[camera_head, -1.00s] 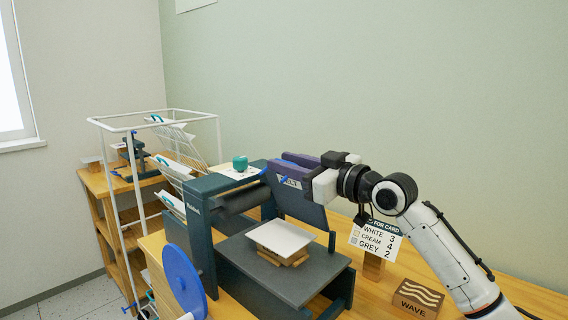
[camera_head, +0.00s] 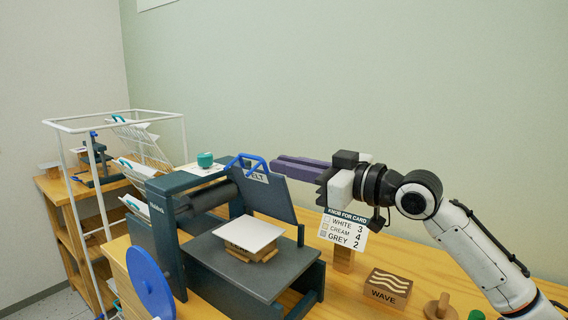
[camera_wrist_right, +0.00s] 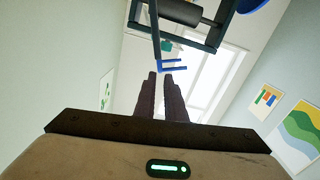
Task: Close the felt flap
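The felt flap (camera_head: 275,200) is a dark panel lettered "FELT" that stands steeply tilted up over the press bed (camera_head: 212,248). A blue handle (camera_head: 247,163) is at its upper edge. The handle also shows ahead of my fingers in the wrist view (camera_wrist_right: 172,67). My right gripper (camera_head: 277,164) has two long purple fingers that point left, above and behind the flap's right part. In the wrist view there is a gap between the fingers with nothing in it, and the handle appears apart from their tips. My left gripper is not in view.
A card (camera_head: 248,233) lies on a wooden block on the bed. The roller (camera_head: 207,197) and the blue wheel (camera_head: 150,284) are at left. A knob sign (camera_head: 342,229) and a "WAVE" block (camera_head: 388,288) stand on the table to the right. A white wire rack (camera_head: 112,125) is behind left.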

